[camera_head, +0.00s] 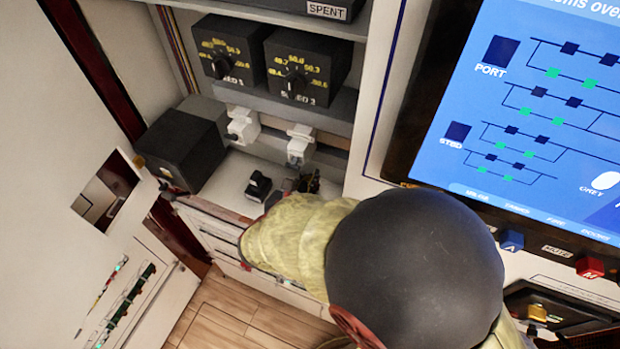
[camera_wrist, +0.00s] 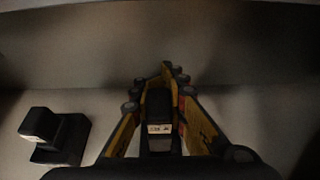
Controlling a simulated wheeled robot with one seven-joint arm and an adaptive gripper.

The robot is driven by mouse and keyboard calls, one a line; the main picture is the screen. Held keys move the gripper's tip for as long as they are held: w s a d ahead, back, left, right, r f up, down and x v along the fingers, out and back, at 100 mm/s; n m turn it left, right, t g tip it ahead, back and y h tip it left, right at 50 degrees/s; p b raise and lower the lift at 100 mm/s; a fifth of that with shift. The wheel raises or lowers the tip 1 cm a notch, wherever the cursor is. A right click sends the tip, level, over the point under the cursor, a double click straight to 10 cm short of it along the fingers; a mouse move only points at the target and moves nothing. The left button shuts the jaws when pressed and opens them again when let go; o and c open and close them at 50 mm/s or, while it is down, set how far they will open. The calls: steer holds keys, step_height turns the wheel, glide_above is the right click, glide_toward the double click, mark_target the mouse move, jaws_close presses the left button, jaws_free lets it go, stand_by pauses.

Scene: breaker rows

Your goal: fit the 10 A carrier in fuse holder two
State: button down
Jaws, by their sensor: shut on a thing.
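My gripper (camera_wrist: 165,80) is shut on a black carrier (camera_wrist: 158,108) with a small pale label; the label is too small to read. In the head view my gripper (camera_head: 303,184) is low over the white shelf, partly hidden by my arm. Two white fuse holders sit on the rail behind: a left one (camera_head: 242,126) and a right one (camera_head: 299,146). I cannot read which is two. My gripper is just in front of and below the right one, apart from it. A second black carrier (camera_head: 258,186) lies on the shelf to the left, also in the wrist view (camera_wrist: 58,138).
A dark grey box (camera_head: 180,148) stands at the shelf's left. Two black dial units (camera_head: 305,66) sit on the ledge above the holders. A blue screen panel (camera_head: 540,110) is at the right. An open white door (camera_head: 60,150) stands at the left.

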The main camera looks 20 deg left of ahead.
steer(key=shift+f+b, duration=1)
steer(key=shift+f, duration=0.4)
steer(key=c, duration=1.7)
jaws_free()
steer(key=v, duration=1.2)
steer(key=shift+s, duration=0.1)
